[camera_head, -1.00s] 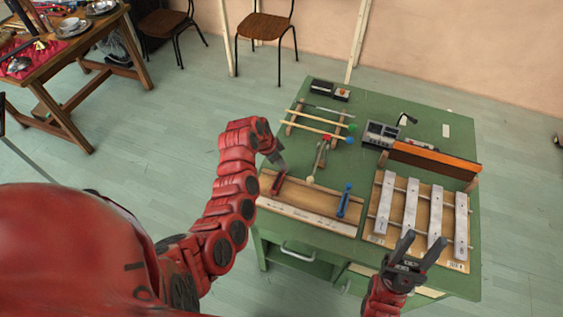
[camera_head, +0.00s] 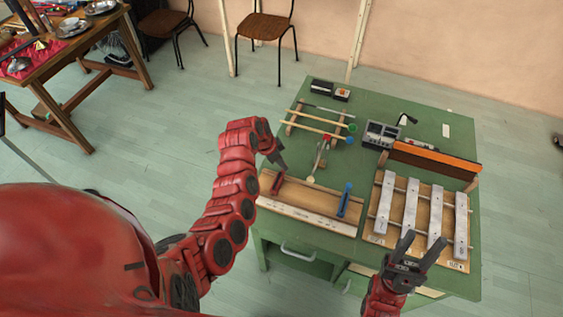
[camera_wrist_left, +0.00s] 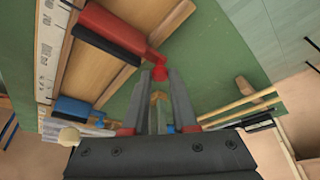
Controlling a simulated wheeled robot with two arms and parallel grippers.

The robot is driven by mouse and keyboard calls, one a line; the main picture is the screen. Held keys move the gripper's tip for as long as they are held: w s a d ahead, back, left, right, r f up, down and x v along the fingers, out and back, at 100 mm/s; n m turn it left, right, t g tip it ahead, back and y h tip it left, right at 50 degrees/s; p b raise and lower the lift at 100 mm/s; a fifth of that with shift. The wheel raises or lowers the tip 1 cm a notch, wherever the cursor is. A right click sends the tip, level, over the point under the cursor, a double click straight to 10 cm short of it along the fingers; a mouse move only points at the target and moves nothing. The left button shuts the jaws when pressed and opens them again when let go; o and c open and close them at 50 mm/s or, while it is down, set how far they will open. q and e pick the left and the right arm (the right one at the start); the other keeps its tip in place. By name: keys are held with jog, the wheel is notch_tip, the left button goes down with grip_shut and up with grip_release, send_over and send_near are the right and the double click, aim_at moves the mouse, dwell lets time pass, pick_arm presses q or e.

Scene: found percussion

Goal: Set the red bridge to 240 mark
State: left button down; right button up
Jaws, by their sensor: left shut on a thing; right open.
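The red bridge (camera_head: 277,183) stands near the left end of the wooden board (camera_head: 310,196), and it is large at the upper left of the left wrist view (camera_wrist_left: 112,30). My left gripper (camera_head: 281,167) is shut on the small red knob at the bridge's end; the knob sits between the fingertips (camera_wrist_left: 158,74) in the wrist view. The blue bridge (camera_head: 344,201) stands further right on the board. A white scale strip (camera_head: 305,221) runs along the board's front edge; its marks are too small to read. My right gripper (camera_head: 411,252) is open and empty near the metal bars.
A metal-bar instrument (camera_head: 411,204) lies right of the board on the green table (camera_head: 375,105). Mallets (camera_head: 316,127) on a rack, a grey device (camera_head: 381,134) and an orange-topped block (camera_head: 435,158) stand behind. The table's middle back is mostly clear.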

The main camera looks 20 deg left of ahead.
pick_arm(q)
jog(key=shift+d, duration=0.1)
dwell(0.4)
jog(key=d, duration=0.4)
jog(key=shift+d, duration=0.15)
jog(key=c, duration=0.7)
grip_release()
jog(key=shift+r, duration=0.15)
